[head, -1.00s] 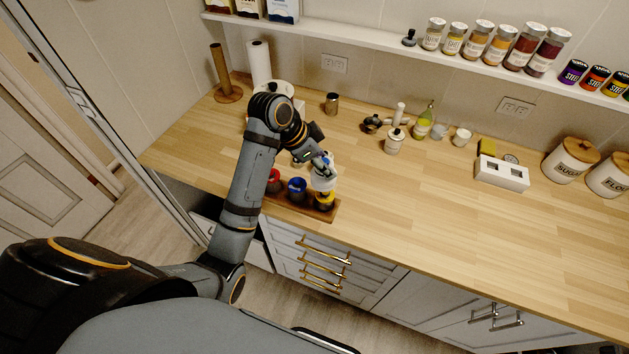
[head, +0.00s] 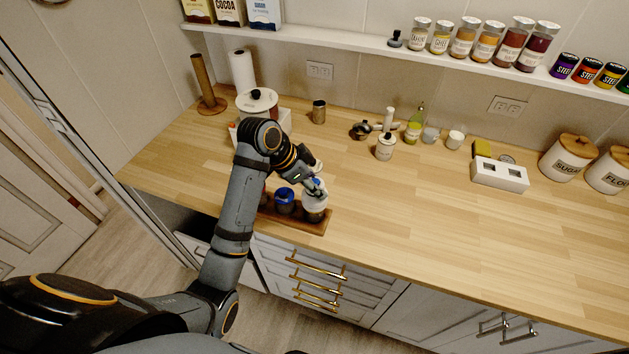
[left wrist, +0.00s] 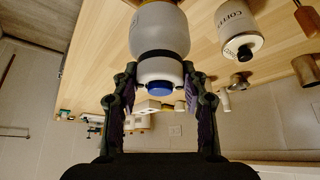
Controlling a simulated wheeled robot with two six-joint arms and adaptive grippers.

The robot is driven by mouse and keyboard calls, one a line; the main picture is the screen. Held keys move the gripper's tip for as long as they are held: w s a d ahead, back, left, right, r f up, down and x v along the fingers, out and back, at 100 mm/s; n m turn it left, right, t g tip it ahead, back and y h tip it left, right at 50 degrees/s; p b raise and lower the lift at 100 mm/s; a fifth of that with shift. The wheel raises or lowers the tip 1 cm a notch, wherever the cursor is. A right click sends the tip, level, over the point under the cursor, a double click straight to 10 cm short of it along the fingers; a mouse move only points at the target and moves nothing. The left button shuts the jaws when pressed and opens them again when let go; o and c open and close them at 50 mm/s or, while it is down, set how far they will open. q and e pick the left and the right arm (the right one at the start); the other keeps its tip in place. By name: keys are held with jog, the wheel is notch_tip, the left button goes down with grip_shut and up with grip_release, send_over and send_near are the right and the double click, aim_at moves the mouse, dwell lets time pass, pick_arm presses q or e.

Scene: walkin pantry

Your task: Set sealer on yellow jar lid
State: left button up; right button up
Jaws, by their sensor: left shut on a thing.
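My left gripper (head: 317,186) is shut on the white sealer (head: 313,203), which has a blue button (left wrist: 158,88) on its narrow end. The sealer's wide body (left wrist: 160,32) points down, away from the gripper. It is over the rightmost jar (head: 314,216) on the wooden tray (head: 295,220), covering that jar's lid in the head view. I cannot tell whether the sealer is fully seated. A blue-lidded jar (head: 285,197) stands beside it to the left. The red-lidded jar is mostly behind my arm. My right gripper is not in view.
A white canister (head: 385,148), a green bottle (head: 415,124) and small cups stand further back. A white box with two openings (head: 499,175) is to the right. The coffee canister (left wrist: 238,30) shows in the wrist view. The counter right of the tray is clear.

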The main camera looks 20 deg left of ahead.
pick_arm(q)
jog(key=shift+f, duration=0.1)
dwell(0.4)
jog(key=shift+p, duration=0.45)
jog(key=shift+p, duration=0.5)
dwell(0.7)
jog(key=shift+p, duration=0.5)
jog(key=shift+f, duration=0.85)
dwell(0.9)
